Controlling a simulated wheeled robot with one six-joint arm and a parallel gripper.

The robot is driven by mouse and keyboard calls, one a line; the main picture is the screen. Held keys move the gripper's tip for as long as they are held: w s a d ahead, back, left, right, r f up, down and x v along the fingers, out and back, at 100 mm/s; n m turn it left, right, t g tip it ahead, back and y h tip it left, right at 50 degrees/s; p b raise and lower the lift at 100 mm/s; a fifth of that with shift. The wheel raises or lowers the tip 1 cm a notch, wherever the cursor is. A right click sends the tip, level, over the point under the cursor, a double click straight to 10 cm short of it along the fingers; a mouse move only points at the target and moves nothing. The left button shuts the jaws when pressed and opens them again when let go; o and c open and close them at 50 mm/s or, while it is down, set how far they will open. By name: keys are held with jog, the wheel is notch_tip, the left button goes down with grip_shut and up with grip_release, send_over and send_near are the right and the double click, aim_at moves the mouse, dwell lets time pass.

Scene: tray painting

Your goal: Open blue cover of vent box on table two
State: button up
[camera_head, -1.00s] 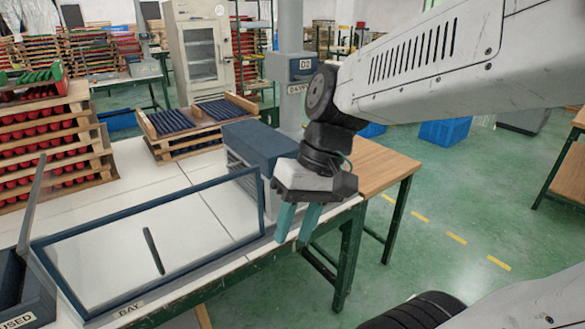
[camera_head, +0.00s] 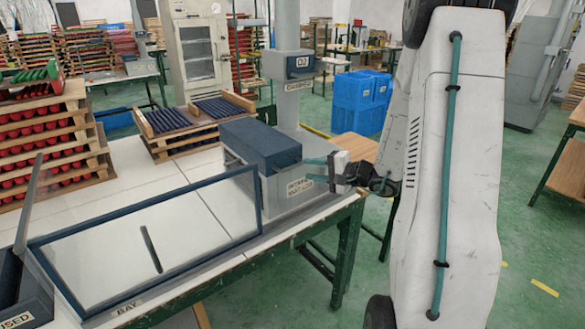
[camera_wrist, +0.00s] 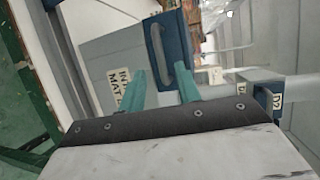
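The vent box (camera_head: 290,194) is a grey box with a dark blue cover (camera_head: 258,146) on top, standing on the white table. The cover looks closed. In the wrist view my gripper (camera_wrist: 160,72) is open, with the handle between and just ahead of the fingertips. I cannot tell whether they touch it.
A blue-framed clear panel (camera_head: 150,240) stands on the table left of the box. A grey post (camera_head: 288,85) with a D2 sign rises behind the box. Stacked wooden trays (camera_head: 200,120) lie behind. A wooden tabletop (camera_head: 355,148) is right of the box.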

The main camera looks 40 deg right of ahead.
aim_at(295, 167)
jog(key=x, duration=0.7)
grip_shut()
